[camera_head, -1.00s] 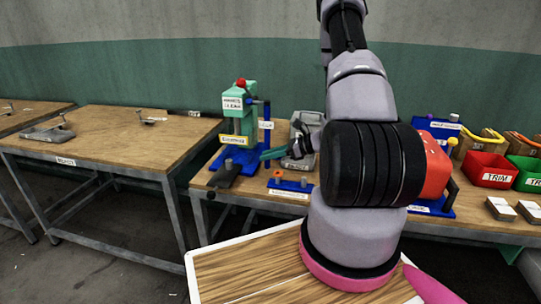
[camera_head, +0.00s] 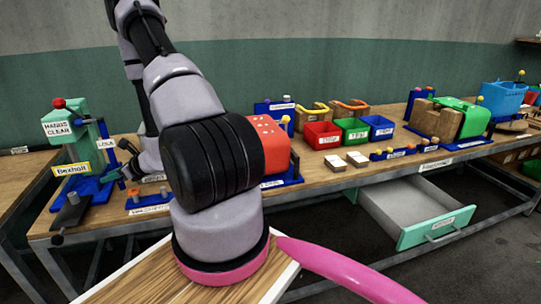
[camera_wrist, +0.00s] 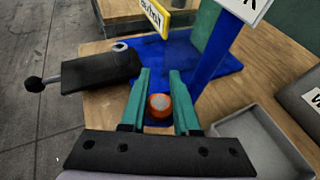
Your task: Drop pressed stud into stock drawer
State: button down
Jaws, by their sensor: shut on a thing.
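My gripper shows in the wrist view (camera_wrist: 160,76) with two teal fingers shut on an orange stud (camera_wrist: 160,105) with a pale top. The stud is held between the fingers above the blue base of the green press. An open drawer (camera_head: 437,229) with a teal front and pale grey inside hangs under the bench at the right in the head view. It looks empty. My gripper is far to the left of the drawer, beside the press, and the stud cannot be made out in the head view.
The green press (camera_head: 73,130) with a red knob stands at the left of the bench. Red (camera_head: 322,135), green (camera_head: 353,131) and blue bins stand farther right. A grey tray (camera_wrist: 262,140) lies beside my gripper. The floor in front of the drawer is clear.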

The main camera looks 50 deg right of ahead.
aim_at(401, 202)
jog(key=k+l, duration=1.05)
jog(key=k+l+z, duration=0.2)
jog(key=k+l, duration=0.35)
jog(key=k+l+z, duration=0.2)
jog(key=k+l, duration=0.3)
jog(key=l, duration=0.1)
